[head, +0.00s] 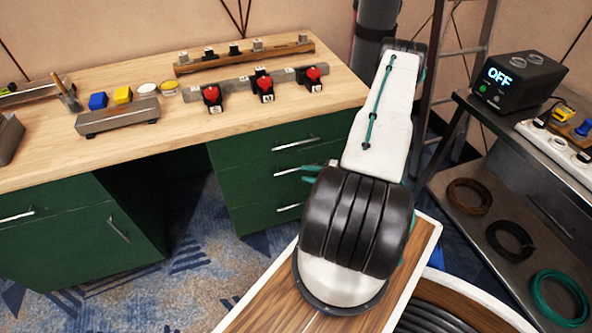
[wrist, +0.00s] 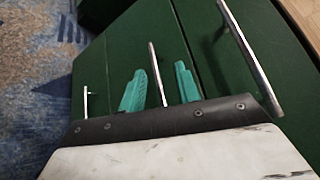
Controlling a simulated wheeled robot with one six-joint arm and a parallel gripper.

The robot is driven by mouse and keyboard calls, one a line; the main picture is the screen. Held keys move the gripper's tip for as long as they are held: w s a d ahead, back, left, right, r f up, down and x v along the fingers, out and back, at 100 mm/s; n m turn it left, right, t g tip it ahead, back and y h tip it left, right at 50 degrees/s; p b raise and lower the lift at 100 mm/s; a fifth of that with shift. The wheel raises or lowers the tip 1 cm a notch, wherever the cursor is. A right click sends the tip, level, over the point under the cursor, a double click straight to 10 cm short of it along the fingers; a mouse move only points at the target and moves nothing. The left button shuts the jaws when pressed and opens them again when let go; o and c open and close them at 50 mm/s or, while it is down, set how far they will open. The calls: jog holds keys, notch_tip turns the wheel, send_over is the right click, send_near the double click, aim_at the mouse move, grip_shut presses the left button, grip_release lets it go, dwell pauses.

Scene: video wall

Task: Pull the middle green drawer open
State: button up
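The middle green drawer (head: 254,189) is in the right-hand pedestal under the wooden desk, between an upper and a lower green drawer. It looks shut, its front about flush with the others. Its silver bar handle (head: 290,171) is partly hidden by my gripper (head: 309,174) in the head view. In the wrist view my gripper (wrist: 160,86) has its two teal fingers apart, one on each side of the middle handle (wrist: 155,68). Gaps show between the handle and both fingers. How deep the fingers reach around the handle is hard to tell.
The upper handle (wrist: 248,55) and lower handle (wrist: 85,103) lie on either side of my fingers. The desk top (head: 200,130) holds red switches and coloured buttons. A metal shelf (head: 510,215) with cable coils stands at right. Blue patterned carpet (head: 200,260) is open before the drawers.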

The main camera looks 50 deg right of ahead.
aim_at(296, 169)
jog(key=w+f+h, duration=0.1)
jog(key=w, duration=0.1)
jog(key=w+f, duration=0.1)
jog(key=w, duration=0.1)
jog(key=w+d+f+t+h, duration=0.1)
jog(key=w, duration=0.2)
jog(key=shift+w+f+h, duration=0.1)
jog(key=shift+f+h, duration=0.2)
jog(key=shift+f, duration=0.05)
grip_shut()
